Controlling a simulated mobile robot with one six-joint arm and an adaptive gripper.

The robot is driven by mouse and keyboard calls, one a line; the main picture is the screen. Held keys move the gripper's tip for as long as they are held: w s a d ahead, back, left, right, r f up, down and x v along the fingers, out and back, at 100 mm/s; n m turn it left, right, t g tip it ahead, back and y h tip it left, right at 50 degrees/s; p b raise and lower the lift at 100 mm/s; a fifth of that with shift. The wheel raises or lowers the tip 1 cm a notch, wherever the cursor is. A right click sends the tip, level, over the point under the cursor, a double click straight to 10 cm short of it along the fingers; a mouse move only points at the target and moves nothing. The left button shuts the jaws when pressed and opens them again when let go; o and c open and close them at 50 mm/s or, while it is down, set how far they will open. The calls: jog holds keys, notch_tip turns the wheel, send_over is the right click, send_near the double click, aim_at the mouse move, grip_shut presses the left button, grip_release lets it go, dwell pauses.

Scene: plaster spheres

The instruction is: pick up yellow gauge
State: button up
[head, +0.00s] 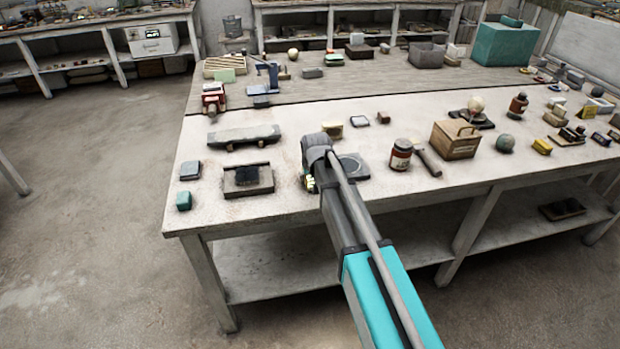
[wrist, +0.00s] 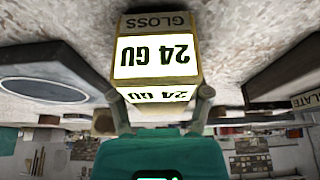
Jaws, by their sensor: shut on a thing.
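The yellow gauge (wrist: 157,22) is a small block with white labels reading "24 GU" and a band reading "GLOSS", upside down in the wrist view. My gripper (wrist: 160,94) is shut on it, with one finger on each side. In the head view my gripper (head: 309,178) is low over the front of the white table, and my arm hides most of it. Only a small yellowish bit of the gauge shows there. I cannot tell whether the gauge touches the tabletop.
A dark tray-like block (head: 248,181) lies left of my gripper, and a grey plate with a round disc (head: 352,166) lies right. A brown jar (head: 401,155), hammer (head: 428,161) and wooden box (head: 455,141) stand farther right. The table's front edge is near.

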jog(key=c, duration=0.3)
jog(key=shift+r, duration=0.2)
notch_tip(320, 180, up, 2)
jog(key=p, duration=0.2)
jog(key=shift+r+p, duration=0.1)
jog(key=shift+p, duration=0.25)
jog(key=s+d+r+p, duration=0.6)
jog(key=d+r+p, duration=0.1)
jog(key=s+d+r+p, duration=0.3)
jog(key=r, duration=0.1)
jog(key=shift+s+d+p, duration=0.15)
jog(key=shift+s+p, duration=0.1)
jog(key=shift+p, duration=0.15)
